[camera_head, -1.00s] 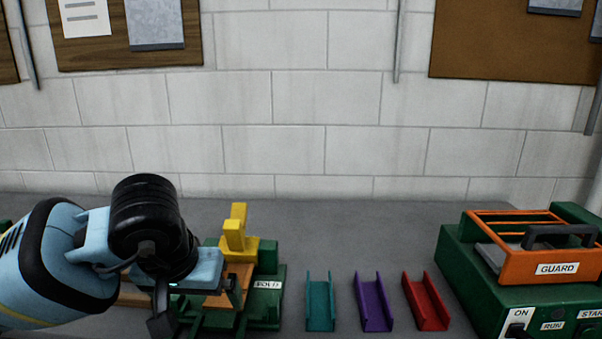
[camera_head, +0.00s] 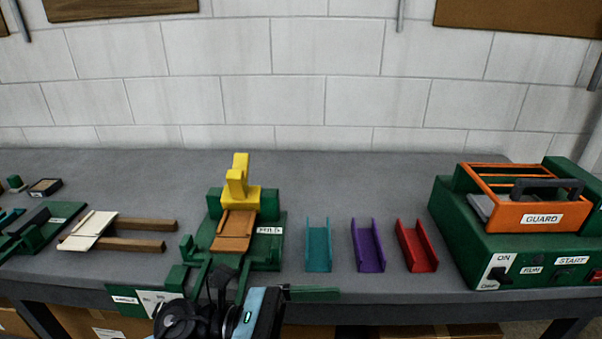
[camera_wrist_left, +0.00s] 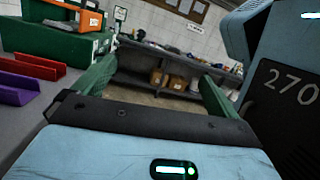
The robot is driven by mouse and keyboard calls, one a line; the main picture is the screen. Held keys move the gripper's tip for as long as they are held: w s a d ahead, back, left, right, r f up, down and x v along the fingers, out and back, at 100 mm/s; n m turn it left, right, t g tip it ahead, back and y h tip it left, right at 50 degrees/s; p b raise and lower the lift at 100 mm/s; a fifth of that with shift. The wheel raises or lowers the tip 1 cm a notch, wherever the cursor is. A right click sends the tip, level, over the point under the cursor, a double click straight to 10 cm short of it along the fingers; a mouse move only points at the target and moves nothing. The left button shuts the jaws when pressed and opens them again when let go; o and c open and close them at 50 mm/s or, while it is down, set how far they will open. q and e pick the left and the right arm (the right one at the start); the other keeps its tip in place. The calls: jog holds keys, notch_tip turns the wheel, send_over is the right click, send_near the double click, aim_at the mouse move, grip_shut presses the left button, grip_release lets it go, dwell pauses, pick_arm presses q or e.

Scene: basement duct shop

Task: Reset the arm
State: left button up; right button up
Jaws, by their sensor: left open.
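My left gripper (camera_head: 312,302) is low at the front edge of the bench in the head view, pointing to the right. Only one green finger and part of its blue body show there. In the left wrist view its two green fingers (camera_wrist_left: 158,70) are spread apart with nothing between them. My right gripper is in neither view.
A green fixture (camera_head: 263,256) with a yellow upright (camera_head: 238,180) stands behind my left gripper on the grey bench (camera_head: 345,180). Teal (camera_head: 319,246), purple (camera_head: 368,246) and red channels (camera_head: 416,246) lie right of it. A green machine (camera_head: 461,247) with an orange guard (camera_head: 538,219) stands farther right.

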pick_arm(q)
jog(key=w+a+f+m+t+y, duration=0.1)
jog(key=a+f+m+t+y, duration=0.3)
jog(key=m+t, duration=0.55)
jog(key=w+a+f+m+t+y+p, duration=0.1)
jog(key=a+f+m+t+y, duration=0.4)
jog(key=m, duration=0.9)
jog(key=w+a+f+m+t+y, duration=0.1)
jog(key=a+f+m+t, duration=0.4)
jog(key=m, duration=0.7)
jog(key=s+a+f+n+g+y, duration=0.4)
jog(key=s+f+n, duration=0.4)
jog(key=s+f, duration=0.2)
jog(key=s+a+f+n+g+y+p, duration=0.1)
jog(key=s+a+f+n+g+y, duration=0.3)
jog(key=s+f+n, duration=0.3)
jog(key=s+f, duration=0.3)
jog(key=f, duration=0.2)
jog(key=shift+s+a+f+n, duration=0.15)
jog(key=shift+a+f+n, duration=0.05)
jog(key=shift+n, duration=0.15)
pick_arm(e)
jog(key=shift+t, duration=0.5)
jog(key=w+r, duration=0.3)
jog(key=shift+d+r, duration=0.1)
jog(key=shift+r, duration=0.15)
